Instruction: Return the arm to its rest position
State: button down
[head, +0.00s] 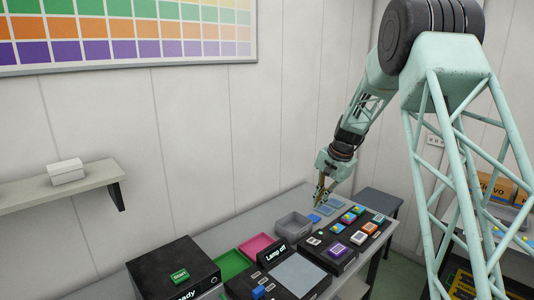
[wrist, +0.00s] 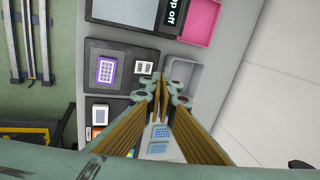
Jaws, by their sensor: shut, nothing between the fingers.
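My gripper (head: 320,197) hangs from the mint-green arm, fingers pointing down above the bench, near the grey bin (head: 293,226). In the wrist view the brown fingers of my gripper (wrist: 161,80) converge at their tips with nothing between them. The arm is bent, reaching out and down over the bench. The grey bin (wrist: 186,72) shows partly behind the fingers in the wrist view.
A wall shelf (head: 60,190) stands left. The air above the bench is clear.

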jog(key=s+a+r+n+h+b, duration=0.1)
jog(key=s+r+n, duration=0.1)
jog(key=s+r, duration=1.1)
jog(key=s+a+r+n, duration=0.1)
jog(key=s+r+n, duration=0.1)
jog(key=s+r, duration=1.1)
jog(key=s+d+f+n+b, duration=0.1)
jog(key=s+f+n, duration=0.1)
jog(key=s, duration=1.8)
jog(key=s+d+f+n+t+h, duration=0.1)
jog(key=s+f+n, duration=0.1)
jog(key=s, duration=1.9)
jog(key=shift+f+n+b, duration=0.3)
jog(key=shift+f+b, duration=0.05)
jog(key=shift+f, duration=0.15)
